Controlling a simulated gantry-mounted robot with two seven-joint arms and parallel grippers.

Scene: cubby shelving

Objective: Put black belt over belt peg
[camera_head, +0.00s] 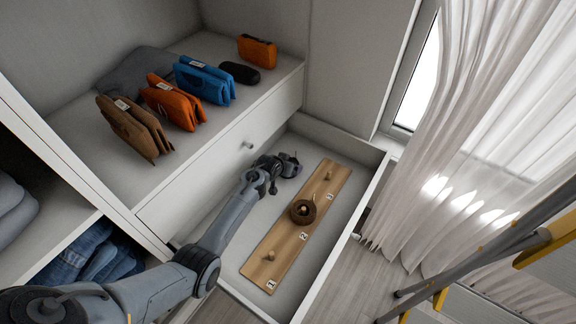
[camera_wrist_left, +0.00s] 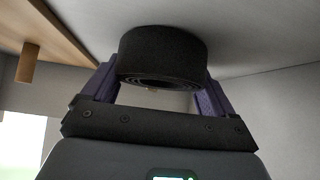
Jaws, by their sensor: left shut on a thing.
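My left gripper (camera_head: 285,166) is over the left side of the open drawer, beside the far end of the wooden board. In the left wrist view, its fingers (camera_wrist_left: 160,88) are shut on a rolled black belt (camera_wrist_left: 162,52). The board (camera_head: 284,238) lies in the drawer with three pegs and number labels. The peg by label 1 (camera_head: 269,255) is bare. A brown rolled belt (camera_head: 303,212) sits around the middle peg by label 2. The far peg (camera_head: 328,175) by label 3 is bare. My right gripper is out of view.
The white drawer's right wall (camera_head: 345,245) runs beside the board. The shelf above holds a brown pouch (camera_head: 136,127), orange pouches (camera_head: 173,102), a blue pouch (camera_head: 205,80) and a black case (camera_head: 239,72). White curtains (camera_head: 480,120) hang at right.

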